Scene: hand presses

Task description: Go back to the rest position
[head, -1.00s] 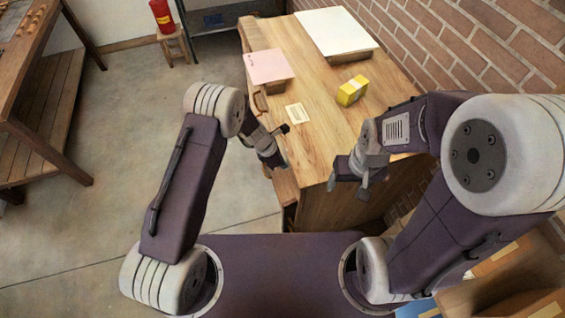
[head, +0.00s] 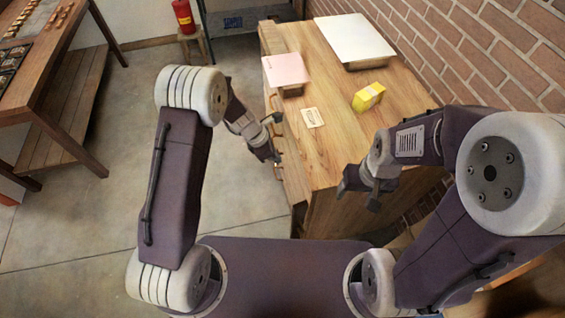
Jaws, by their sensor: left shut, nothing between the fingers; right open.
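My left gripper (head: 275,158) is shut and empty, beside the left edge of the wooden cabinet (head: 345,125). My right gripper (head: 356,196) is open and empty, in front of the cabinet's near edge at the right. Neither gripper holds anything. Both arms are bent forward from my purple body.
A brick wall (head: 480,50) bounds the right. A wooden shelf table (head: 60,95) stands at left; floor between is clear.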

